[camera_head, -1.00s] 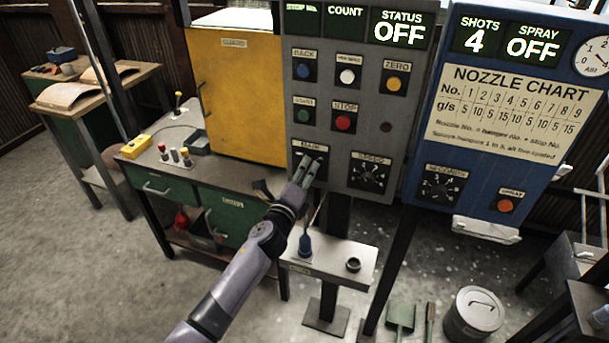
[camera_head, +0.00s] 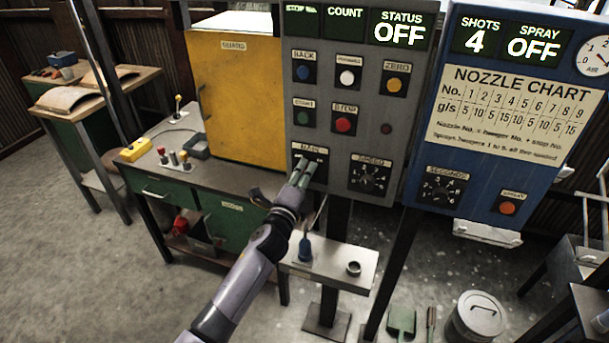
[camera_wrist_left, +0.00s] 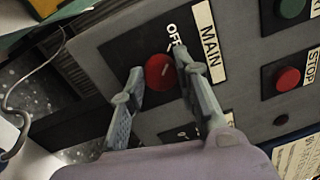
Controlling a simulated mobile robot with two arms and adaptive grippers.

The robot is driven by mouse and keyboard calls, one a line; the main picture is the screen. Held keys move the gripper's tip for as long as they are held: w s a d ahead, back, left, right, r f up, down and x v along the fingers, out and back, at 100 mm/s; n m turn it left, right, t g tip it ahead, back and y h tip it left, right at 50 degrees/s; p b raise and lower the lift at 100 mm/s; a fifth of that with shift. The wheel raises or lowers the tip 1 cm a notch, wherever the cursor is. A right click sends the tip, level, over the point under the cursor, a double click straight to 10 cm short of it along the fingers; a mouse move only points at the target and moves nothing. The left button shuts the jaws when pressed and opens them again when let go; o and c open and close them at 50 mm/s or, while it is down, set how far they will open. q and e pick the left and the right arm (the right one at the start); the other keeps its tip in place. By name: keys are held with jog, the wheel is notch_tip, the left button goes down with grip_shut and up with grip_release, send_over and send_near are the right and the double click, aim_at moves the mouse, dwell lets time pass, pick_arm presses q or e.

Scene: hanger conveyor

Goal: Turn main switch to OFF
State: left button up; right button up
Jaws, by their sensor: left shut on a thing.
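The main switch is a round red knob (camera_wrist_left: 160,73) on a black plate marked MAIN and OFF in the left wrist view. A short white mark shows on the knob; I cannot tell exactly where it points. My left gripper (camera_wrist_left: 158,66) has one finger on each side of the knob and is shut on it. In the head view, my left gripper (camera_head: 303,167) reaches up to the MAIN plate (camera_head: 318,152) on the grey panel (camera_head: 360,115) and hides the knob. The STATUS display (camera_head: 400,29) reads OFF. My right gripper is not in view.
A speed dial (camera_head: 369,174) sits right of the switch, and a red STOP button (camera_head: 343,125) above it. A blue spray panel (camera_head: 480,180) stands to the right. A small shelf (camera_head: 330,266) is below, and a green bench (camera_head: 165,190) is at left.

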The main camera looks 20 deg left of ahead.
pick_arm(q)
jog(key=shift+f, duration=0.1)
jog(key=o, duration=1.2)
jog(key=shift+c, duration=0.2)
jog(key=shift+s, duration=0.15)
jog(key=s, duration=1.1)
jog(key=shift+s+a+f, duration=0.2)
jog(key=shift+s+f, duration=0.05)
jog(key=shift+s, duration=0.15)
